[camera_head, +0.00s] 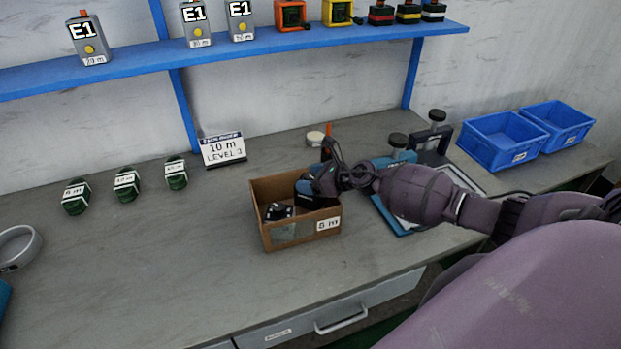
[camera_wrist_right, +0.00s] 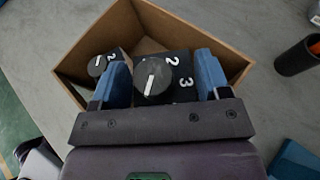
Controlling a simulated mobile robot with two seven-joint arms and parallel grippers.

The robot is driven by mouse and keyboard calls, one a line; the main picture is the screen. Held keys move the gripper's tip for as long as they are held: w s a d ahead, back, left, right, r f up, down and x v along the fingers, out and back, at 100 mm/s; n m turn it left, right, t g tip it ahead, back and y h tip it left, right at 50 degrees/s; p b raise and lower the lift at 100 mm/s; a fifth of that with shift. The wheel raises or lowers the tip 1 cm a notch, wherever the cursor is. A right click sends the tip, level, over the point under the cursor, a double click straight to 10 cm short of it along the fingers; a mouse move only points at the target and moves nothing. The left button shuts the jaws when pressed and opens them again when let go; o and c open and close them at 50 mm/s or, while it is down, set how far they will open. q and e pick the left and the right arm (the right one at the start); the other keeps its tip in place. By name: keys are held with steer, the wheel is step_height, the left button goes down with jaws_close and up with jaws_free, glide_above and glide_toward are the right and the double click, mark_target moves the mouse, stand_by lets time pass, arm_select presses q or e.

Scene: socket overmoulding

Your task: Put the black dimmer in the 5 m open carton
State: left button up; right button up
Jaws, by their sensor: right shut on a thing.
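The open cardboard carton (camera_head: 264,236) stands on the grey bench, with a white label that seems to read 5 m on its front. It also shows in the wrist view (camera_wrist_right: 100,38). My right gripper (camera_head: 308,188) reaches into its right side. In the wrist view its blue fingers (camera_wrist_right: 163,82) are shut on a black dimmer (camera_wrist_right: 153,80) with a round knob and white numbers. The held dimmer is within the carton's opening; whether it touches the floor is hidden. A second black dimmer (camera_head: 278,211) lies in the carton's left part, also in the wrist view (camera_wrist_right: 98,66). My left gripper is not in view.
Several dark green labelled pieces (camera_head: 127,184) stand to the left. Two blue bins (camera_head: 503,140) are at the right. A blue shelf (camera_head: 270,45) runs above.

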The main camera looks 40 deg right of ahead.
steer(key=shift+f, duration=0.25)
steer(key=o, duration=1.2)
steer(key=shift+r, duration=0.1)
